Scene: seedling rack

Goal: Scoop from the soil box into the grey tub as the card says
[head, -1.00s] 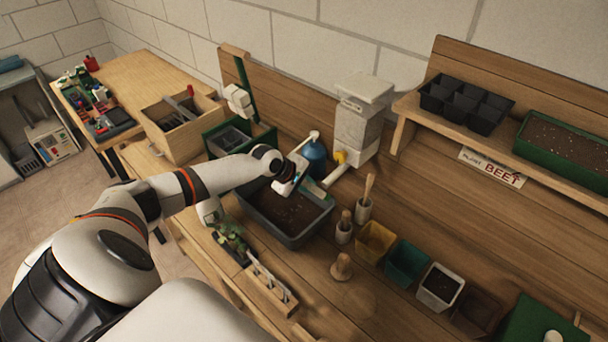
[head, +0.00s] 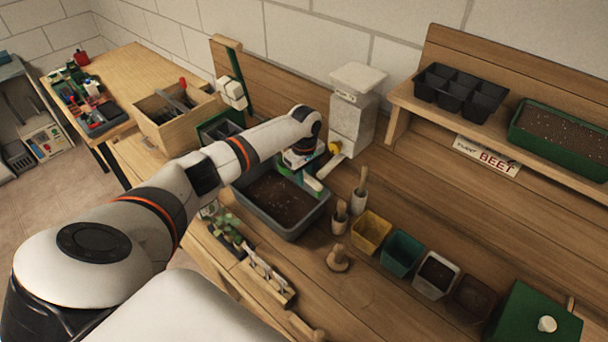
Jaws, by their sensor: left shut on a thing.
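The grey tub (head: 246,207) stands mid-bench with dark soil in it. My left gripper (head: 308,178) is over the tub's back right corner. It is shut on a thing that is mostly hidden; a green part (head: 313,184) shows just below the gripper. A white card (head: 486,156) reading "BEET" in red is on the shelf front; its smaller word looks like "PLANT". A wooden box (head: 185,142) with dark contents and tools stands at the left; I cannot tell whether it is the soil box. My right gripper is out of view.
A grey dispenser (head: 352,112) with a yellow part stands behind the tub. Yellow (head: 371,232), teal (head: 402,253) and white (head: 436,274) pots line the right. A wooden knob (head: 338,260) and a rack of small tools (head: 262,277) are in front. The shelf bears a black cell tray (head: 462,92) and a green planter (head: 560,165).

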